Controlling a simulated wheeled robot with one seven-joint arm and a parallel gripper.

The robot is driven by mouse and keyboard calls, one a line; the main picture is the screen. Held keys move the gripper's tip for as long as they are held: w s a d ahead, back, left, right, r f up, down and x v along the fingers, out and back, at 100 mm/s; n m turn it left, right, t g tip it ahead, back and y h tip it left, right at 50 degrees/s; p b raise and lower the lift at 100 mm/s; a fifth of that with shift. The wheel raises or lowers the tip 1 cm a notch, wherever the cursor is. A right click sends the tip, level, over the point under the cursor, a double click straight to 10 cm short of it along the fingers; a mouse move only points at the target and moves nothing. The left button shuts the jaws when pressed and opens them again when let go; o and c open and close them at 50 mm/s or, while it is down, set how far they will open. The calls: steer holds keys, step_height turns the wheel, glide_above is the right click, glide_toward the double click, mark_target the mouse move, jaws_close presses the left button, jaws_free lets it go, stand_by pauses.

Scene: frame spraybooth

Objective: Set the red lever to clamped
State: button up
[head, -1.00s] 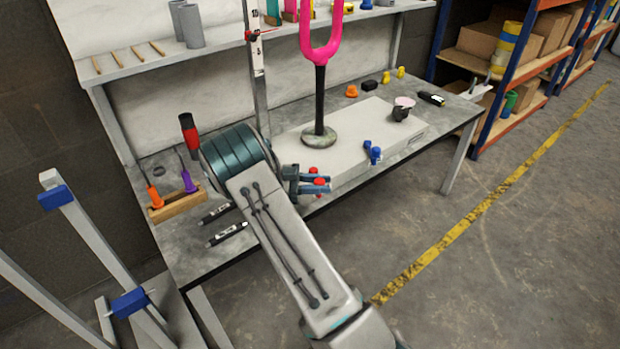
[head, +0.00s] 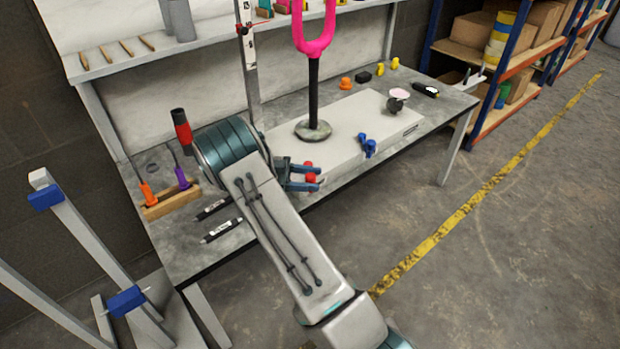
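The red lever (head: 310,179) is at the front edge of the white slab on the workbench, left of a similar blue lever (head: 368,146). Two red knob-like parts show, one just behind my gripper's upper finger and one between the fingers. My gripper (head: 312,178) reaches in from the left, with its two blue-grey fingers apart around the nearer red part. I cannot tell whether they touch it. The lever's base and exact angle are partly hidden by the fingers.
A pink fork-shaped frame on a black post (head: 313,95) stands on the white slab (head: 345,124) behind the levers. Markers (head: 222,229) and a wooden tool holder (head: 172,203) lie to the left. The floor in front is clear.

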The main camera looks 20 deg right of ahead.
steer(key=shift+d, duration=0.1)
steer(key=v, duration=0.7)
steer(key=shift+a+p, duration=0.25)
steer(key=shift+p, duration=0.15)
steer(key=shift+w+r, duration=0.1)
